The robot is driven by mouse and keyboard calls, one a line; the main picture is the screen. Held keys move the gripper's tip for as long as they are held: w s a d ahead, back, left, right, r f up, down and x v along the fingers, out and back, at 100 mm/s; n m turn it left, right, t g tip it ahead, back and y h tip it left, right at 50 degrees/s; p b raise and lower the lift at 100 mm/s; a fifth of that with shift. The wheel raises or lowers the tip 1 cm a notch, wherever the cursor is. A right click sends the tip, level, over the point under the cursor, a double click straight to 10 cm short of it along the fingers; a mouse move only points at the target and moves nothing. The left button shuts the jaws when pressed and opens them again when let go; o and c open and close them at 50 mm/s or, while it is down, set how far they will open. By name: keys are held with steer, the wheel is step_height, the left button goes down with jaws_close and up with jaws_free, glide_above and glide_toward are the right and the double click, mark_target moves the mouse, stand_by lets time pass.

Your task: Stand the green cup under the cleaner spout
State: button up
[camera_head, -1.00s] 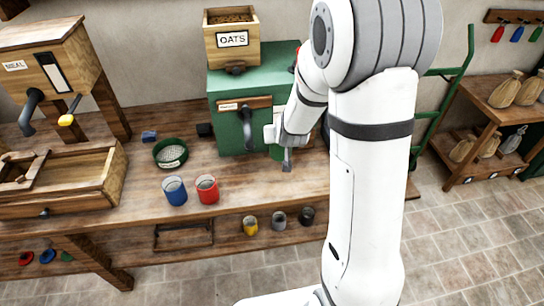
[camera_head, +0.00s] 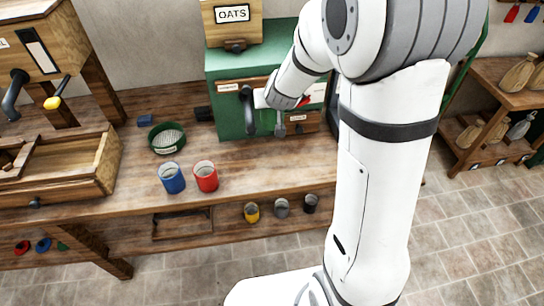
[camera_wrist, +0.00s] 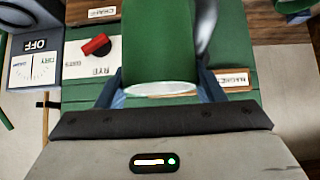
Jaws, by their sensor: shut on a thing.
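In the wrist view, the green cup (camera_wrist: 160,45) is between the two fingers of my gripper (camera_wrist: 160,85), its pale rim towards the camera. In the head view, my gripper (camera_head: 280,128) is in front of the green cleaner (camera_head: 222,125); I cannot make out the cup there. A dark curved spout or handle (camera_head: 248,112) hangs on the cleaner's front, just left of my gripper. Whether the cup is under a spout cannot be told. The wrist view also shows the cleaner's red knob (camera_wrist: 97,44) and label plates.
A blue cup (camera_head: 172,178) and a red cup (camera_head: 206,176) stand on the bench. A green sieve (camera_head: 166,138) lies behind them. A wooden oats hopper (camera_head: 233,22) tops the cleaner. Small yellow (camera_head: 251,212), grey and black cups stand on the lower shelf.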

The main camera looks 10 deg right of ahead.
steer(key=shift+f+b, duration=1.8)
steer(key=shift+f, duration=8.1)
steer(key=shift+f+b, duration=0.2)
steer(key=shift+b, duration=0.1)
steer(key=o, duration=1.6)
steer(key=shift+r, duration=0.1)
steer(key=shift+c, duration=0.2)
steer(key=shift+r+p, duration=0.15)
steer(key=shift+p, duration=0.15)
